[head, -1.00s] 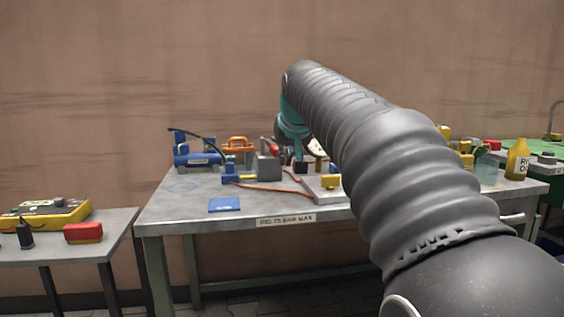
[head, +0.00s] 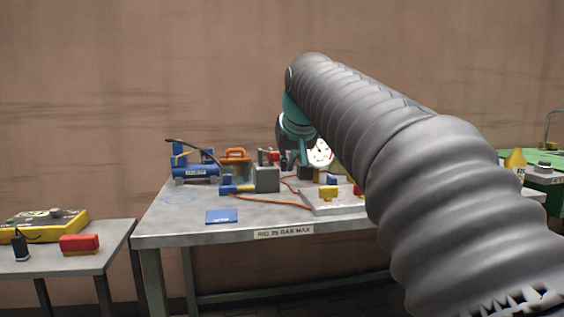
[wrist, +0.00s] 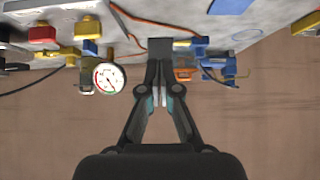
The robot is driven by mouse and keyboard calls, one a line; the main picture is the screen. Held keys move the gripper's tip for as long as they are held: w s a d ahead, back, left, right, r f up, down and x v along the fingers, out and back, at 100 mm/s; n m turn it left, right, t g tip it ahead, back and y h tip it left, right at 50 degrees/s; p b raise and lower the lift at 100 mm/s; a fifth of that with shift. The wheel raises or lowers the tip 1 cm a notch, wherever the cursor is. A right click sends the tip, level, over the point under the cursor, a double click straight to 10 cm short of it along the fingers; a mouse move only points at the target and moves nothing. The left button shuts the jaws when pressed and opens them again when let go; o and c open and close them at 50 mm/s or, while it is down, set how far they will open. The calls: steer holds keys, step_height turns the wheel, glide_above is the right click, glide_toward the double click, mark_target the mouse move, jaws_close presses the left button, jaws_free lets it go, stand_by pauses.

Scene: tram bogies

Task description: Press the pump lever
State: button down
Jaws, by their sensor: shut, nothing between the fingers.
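The grey block (head: 267,179), which looks like the pump body, stands on the metal table with a small red part (head: 272,156) just behind its top. I cannot tell for sure which part is the pump lever. In the wrist view, the picture is upside down and my gripper (wrist: 159,64) is shut and empty, its fingertips overlapping the dark grey block (wrist: 160,46). Whether they touch it is unclear. The fingers hide part of what lies behind them. A round white gauge (wrist: 109,79) is left of the fingers; in the head view it shows beside my wrist (head: 320,154).
An orange hose (head: 270,201) runs to a plate (head: 345,206). A blue booklet (head: 222,216) lies in front. My arm blocks the right side.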

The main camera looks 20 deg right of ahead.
stand_by(0.3)
steer(key=s+a+f+g, duration=0.1)
steer(key=s+a+f, duration=0.1)
steer(key=s+f, duration=1.2)
steer(key=s+a+f+n+g, duration=0.1)
steer(key=s+a+f+g, duration=0.1)
steer(key=s+f, duration=1.2)
step_height(320, 180, down, 3)
steer(key=shift+s+a+r+y, duration=0.1)
steer(key=shift+s+a+y, duration=0.05)
steer(key=shift+y, duration=0.25)
